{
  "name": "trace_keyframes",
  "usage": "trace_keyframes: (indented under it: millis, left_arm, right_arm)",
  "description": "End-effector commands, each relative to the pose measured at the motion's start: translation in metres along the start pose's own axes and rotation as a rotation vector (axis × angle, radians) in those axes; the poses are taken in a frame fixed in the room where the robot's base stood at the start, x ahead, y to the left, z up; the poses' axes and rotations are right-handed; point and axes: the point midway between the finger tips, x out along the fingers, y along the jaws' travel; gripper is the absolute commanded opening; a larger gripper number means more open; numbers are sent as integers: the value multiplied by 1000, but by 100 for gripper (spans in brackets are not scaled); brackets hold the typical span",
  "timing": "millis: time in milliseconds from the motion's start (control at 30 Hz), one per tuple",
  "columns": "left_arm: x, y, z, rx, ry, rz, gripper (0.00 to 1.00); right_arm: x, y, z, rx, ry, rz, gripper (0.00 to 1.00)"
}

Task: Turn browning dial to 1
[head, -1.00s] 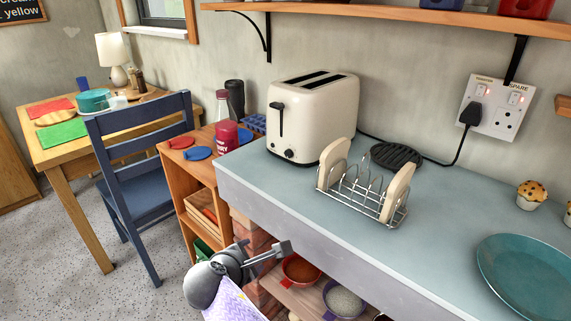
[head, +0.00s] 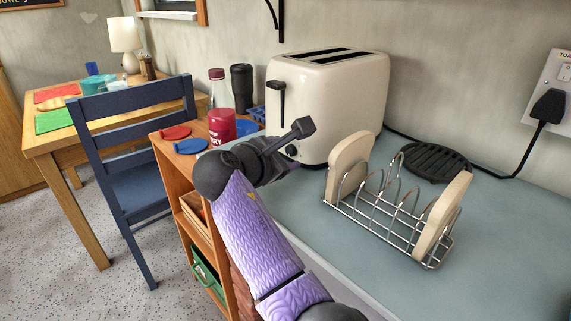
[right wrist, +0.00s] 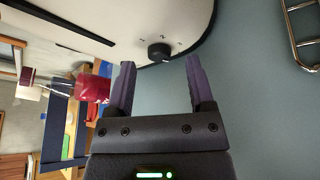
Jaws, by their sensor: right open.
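The cream toaster (head: 335,95) stands on the blue-grey counter, with a black lever (head: 279,100) on its front. Its round black browning dial (right wrist: 158,52) shows in the right wrist view, low on the front, with small marks around it. The dial's setting is too small to read. My right gripper (head: 298,135) is in front of the toaster's lower front in the head view and partly covers that area. In the right wrist view its two fingers (right wrist: 160,75) are apart and empty, with the dial just beyond and between the tips, not touched. My left gripper is not in view.
A wire toast rack (head: 395,215) with two bread slices stands on the counter (head: 500,240) right of the toaster. A black trivet (head: 437,163) lies behind it. A red bottle (head: 221,120) and dark flask (head: 242,88) stand on the wooden shelf unit to the left.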

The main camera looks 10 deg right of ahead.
Motion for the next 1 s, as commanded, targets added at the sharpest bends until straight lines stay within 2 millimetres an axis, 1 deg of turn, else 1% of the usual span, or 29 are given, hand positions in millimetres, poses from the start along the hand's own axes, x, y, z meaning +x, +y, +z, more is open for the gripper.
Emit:
trace_keyframes:
  millis: [33,100,400,567,600,667,700,733,900,967,1000]
  left_arm:
    - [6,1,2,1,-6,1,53]
    - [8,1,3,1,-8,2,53]
    - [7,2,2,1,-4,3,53]
    - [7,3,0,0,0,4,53]
    - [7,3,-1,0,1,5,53]
    - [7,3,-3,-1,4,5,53]
    - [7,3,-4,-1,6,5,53]
    - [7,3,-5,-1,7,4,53]
    - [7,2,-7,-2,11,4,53]
    - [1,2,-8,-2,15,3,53]
    - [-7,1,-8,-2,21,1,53]
  right_arm:
    - [7,-2,-3,-1,2,-1,69]
    - [11,-1,-2,0,2,-1,69]
    - [13,1,0,0,2,2,69]
    - [13,1,0,0,2,2,35]
    - [12,1,0,0,2,2,26]
    - [13,1,0,0,2,2,14]
    - [12,1,0,0,2,2,5]
    - [12,1,0,0,2,2,0]
    - [12,1,1,-1,2,2,0]
    - [11,3,3,-11,2,-2,0]
    - [10,6,5,-25,3,-7,0]
